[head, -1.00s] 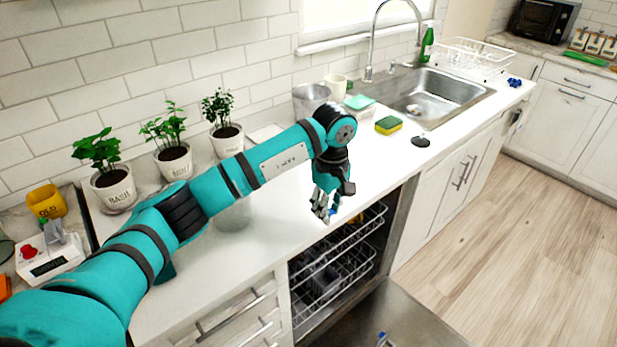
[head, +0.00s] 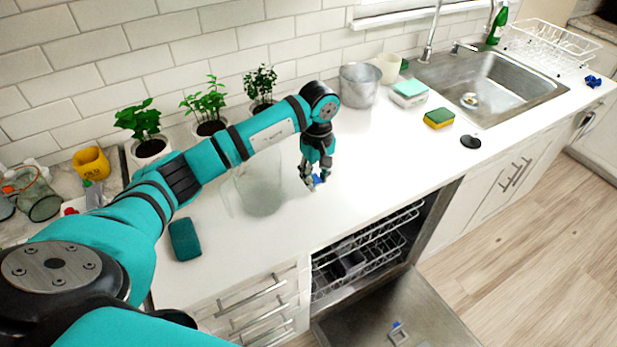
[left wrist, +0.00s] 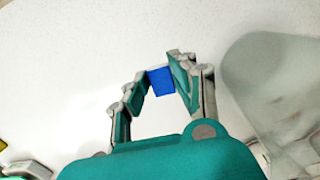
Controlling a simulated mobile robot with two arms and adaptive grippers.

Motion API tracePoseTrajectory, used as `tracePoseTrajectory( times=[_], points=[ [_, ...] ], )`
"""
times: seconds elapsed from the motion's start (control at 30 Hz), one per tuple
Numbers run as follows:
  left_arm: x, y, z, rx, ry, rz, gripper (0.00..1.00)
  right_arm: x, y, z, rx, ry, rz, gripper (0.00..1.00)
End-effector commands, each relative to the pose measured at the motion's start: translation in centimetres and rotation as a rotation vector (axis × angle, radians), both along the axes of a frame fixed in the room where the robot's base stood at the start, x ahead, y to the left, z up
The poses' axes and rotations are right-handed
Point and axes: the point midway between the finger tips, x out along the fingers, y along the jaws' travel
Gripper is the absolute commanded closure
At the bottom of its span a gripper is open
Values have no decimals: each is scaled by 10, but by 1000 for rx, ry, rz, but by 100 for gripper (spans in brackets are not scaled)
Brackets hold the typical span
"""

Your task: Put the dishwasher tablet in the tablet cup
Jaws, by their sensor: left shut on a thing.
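My left gripper (head: 311,179) hangs over the white counter, just behind its front edge at the dishwasher. It is shut on the blue dishwasher tablet (head: 317,180). In the left wrist view the tablet (left wrist: 161,81) sits between the fingertips (left wrist: 160,75). The tablet cup (head: 398,334) is a small grey and blue part on the inner face of the lowered dishwasher door, below and right of the gripper. Its inside is too small to make out. My right gripper is not in view.
The dishwasher door (head: 375,300) hangs open below the counter, with wire racks (head: 365,245) inside. A clear glass vessel (head: 258,190) stands left of the gripper, and a dark teal object (head: 185,239) lies further left.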

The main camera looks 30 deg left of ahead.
Motion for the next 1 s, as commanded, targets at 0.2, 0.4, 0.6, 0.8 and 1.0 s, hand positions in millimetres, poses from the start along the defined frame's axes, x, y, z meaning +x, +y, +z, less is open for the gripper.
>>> tracePoseTrajectory(
  times=[0.2, 0.4, 0.6, 0.8, 1.0],
  points=[
    [-5, 19, 0, 1, 2, 2, 92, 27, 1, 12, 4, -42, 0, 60],
    [-6, 21, -28, -2, 4, 0, 92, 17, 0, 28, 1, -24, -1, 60],
    [-5, 22, -38, 0, -1, -1, 92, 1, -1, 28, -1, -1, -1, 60],
    [-5, 22, -40, 0, -1, -1, 92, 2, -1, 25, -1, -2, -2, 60],
    [-5, 21, -40, 0, 0, -1, 58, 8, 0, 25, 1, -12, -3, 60]
  ],
)
